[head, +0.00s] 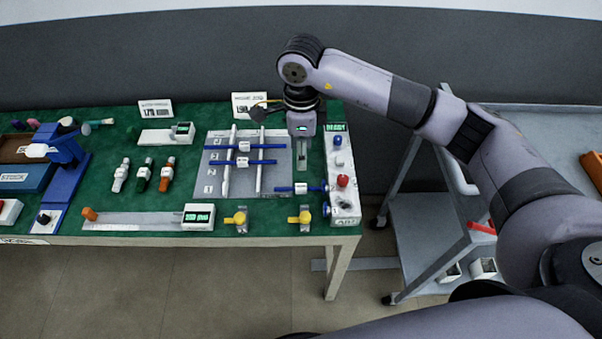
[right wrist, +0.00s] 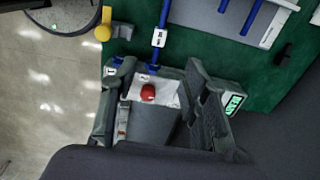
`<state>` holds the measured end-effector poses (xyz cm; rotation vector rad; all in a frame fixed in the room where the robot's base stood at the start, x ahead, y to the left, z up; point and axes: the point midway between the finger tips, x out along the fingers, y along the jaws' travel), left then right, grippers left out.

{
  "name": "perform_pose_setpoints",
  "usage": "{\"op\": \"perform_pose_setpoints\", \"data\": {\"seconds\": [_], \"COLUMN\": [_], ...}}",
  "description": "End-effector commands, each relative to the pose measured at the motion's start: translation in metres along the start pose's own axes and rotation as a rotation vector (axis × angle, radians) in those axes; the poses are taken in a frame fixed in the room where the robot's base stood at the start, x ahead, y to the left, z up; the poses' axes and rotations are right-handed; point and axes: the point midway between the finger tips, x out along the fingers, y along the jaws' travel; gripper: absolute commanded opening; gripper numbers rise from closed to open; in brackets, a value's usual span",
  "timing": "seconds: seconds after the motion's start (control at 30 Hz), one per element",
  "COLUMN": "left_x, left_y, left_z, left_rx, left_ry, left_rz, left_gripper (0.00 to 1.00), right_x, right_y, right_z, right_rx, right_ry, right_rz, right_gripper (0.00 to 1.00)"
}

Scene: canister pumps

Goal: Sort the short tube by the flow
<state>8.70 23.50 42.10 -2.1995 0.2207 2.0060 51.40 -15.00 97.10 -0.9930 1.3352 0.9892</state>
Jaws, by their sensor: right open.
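A short blue tube with a white label (head: 300,188) lies beside the lower right of the grey numbered board (head: 212,188), its right end at a white pump box (head: 345,208). It also shows in the right wrist view (right wrist: 160,38), running up from the box's edge. Two longer blue tubes (head: 263,146) with white labels lie across two pale rods on the board. My right gripper (head: 302,166) points down left of the box's upper part. In the right wrist view it is open (right wrist: 152,78), with the box's red knob (right wrist: 148,93) seen between its fingers. My left gripper is out of view.
Yellow clamps (head: 240,219) stand along the front of the green table. A long grey slide (head: 135,219) with a display lies to their left. A grey cart (head: 425,215) stands right of the table.

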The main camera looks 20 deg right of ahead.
Motion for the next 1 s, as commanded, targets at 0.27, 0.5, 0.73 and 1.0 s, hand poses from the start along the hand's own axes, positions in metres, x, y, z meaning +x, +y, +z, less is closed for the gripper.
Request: {"op": "perform_pose_setpoints", "data": {"seconds": [0.27,0.5,0.73,1.0], "left_x": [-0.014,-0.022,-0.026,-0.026], "left_y": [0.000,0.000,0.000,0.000], "left_z": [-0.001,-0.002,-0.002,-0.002], "left_rx": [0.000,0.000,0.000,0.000], "left_ry": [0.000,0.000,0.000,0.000], "left_rz": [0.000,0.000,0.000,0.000], "left_gripper": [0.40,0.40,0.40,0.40], "right_x": [0.056,0.100,0.125,0.130], "right_y": [0.002,0.002,0.001,0.001], "right_z": [0.001,0.000,0.001,0.001], "right_rx": [-0.001,0.000,-0.001,-0.003], "right_ry": [0.000,0.000,-0.002,-0.003], "right_rz": [0.006,0.005,0.002,0.001], "right_gripper": [0.42,0.42,0.42,0.42]}}
